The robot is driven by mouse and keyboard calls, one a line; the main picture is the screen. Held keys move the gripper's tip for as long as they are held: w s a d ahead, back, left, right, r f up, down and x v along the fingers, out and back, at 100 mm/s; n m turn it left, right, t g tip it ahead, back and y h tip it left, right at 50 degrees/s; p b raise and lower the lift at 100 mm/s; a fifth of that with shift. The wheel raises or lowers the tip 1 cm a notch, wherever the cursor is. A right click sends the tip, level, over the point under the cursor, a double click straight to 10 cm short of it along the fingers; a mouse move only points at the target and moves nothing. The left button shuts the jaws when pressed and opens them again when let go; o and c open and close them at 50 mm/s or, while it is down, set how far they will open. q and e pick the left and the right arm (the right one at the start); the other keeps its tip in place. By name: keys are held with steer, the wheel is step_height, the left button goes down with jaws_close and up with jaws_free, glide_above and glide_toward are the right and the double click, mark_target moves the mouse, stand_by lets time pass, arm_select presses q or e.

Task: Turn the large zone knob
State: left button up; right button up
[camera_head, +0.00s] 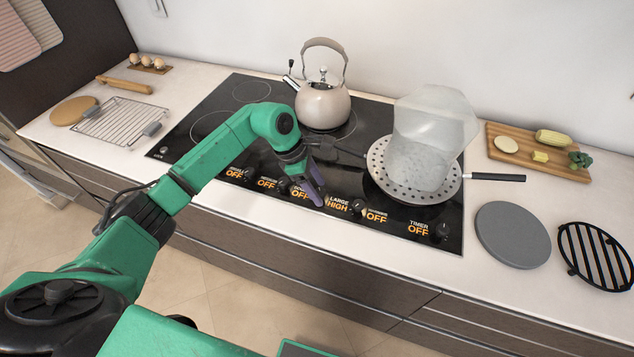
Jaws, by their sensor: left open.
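The black cooktop (205,160) has a row of knobs and orange readouts along its front edge. The large zone readout (338,204) says "LARGE HIGH"; the other readouts that I can make out say "OFF". A dark knob (357,207), apparently the large zone knob, sits just right of that readout. My left gripper (318,196) is open and points down at the knob row, left of the large readout. Its purple-grey fingers hide part of the panel there. I cannot tell whether they touch a knob. My right gripper is not in view.
A kettle (323,106) stands at the back of the cooktop. A perforated pan (449,192) carries a translucent block, its handle pointing right. A wire rack (120,120) lies left; a cutting board (561,174), grey disc (512,236) and black grate (597,256) lie right.

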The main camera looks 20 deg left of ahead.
arm_select(q)
jaws_close()
